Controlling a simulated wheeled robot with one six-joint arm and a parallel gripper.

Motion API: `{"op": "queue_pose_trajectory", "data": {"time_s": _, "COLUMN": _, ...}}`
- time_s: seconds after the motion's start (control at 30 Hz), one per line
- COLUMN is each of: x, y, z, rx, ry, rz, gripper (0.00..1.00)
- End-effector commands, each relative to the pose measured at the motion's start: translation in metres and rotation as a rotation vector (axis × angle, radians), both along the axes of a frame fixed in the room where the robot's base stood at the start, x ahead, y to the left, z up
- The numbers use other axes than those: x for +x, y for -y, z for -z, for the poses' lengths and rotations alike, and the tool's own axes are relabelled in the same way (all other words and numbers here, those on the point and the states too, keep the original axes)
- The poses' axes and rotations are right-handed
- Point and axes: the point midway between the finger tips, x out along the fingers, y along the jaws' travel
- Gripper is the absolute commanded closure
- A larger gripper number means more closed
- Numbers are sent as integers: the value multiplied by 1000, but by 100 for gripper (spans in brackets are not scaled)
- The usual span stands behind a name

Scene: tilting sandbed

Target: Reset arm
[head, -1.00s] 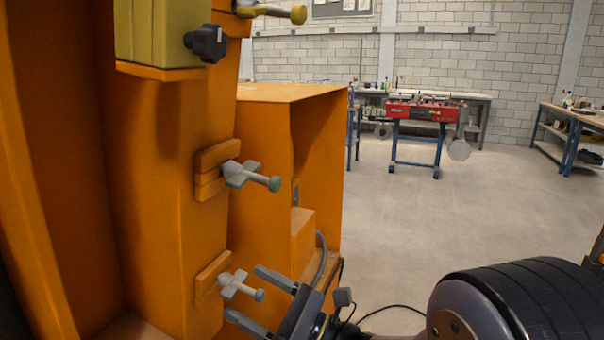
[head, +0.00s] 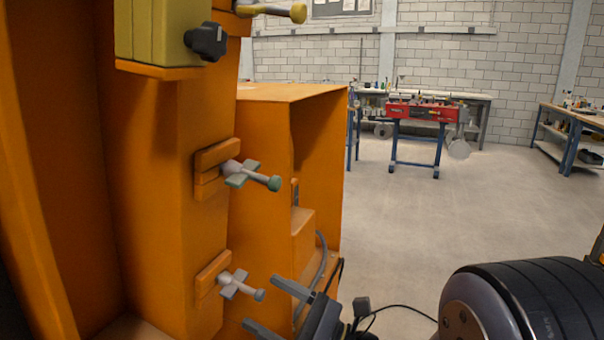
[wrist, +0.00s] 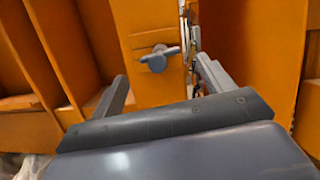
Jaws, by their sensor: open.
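My gripper (head: 277,308) is at the bottom middle of the head view, its two grey fingers spread apart with nothing between them. It is to the right of and slightly below the lower grey wing-handled clamp screw (head: 238,287) on the orange frame (head: 160,190), apart from it. In the wrist view my gripper's fingers (wrist: 165,90) stand wide apart. A grey wing-handled screw (wrist: 158,59) on an orange panel shows between and beyond them. My arm's large dark joint fills the lower right of the head view.
A green-tipped clamp screw (head: 250,176) and a yellow block with a black knob (head: 206,42) are higher on the frame. An orange box (head: 318,140) stands behind. A black cable (head: 395,307) lies on the floor. Open floor lies to the right, before a red workbench (head: 421,111).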

Motion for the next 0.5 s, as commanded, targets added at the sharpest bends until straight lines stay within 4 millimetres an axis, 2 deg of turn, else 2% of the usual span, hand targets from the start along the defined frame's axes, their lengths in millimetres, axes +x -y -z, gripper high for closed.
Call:
{"op": "queue_pose_trajectory", "data": {"time_s": 0.33, "x": 16, "y": -52, "z": -22, "rx": 1, "ry": 2, "rz": -4, "gripper": 24}}
{"op": "queue_pose_trajectory", "data": {"time_s": 0.5, "x": 18, "y": -50, "z": -17, "rx": -68, "ry": 188, "rz": 37, "gripper": 24}}
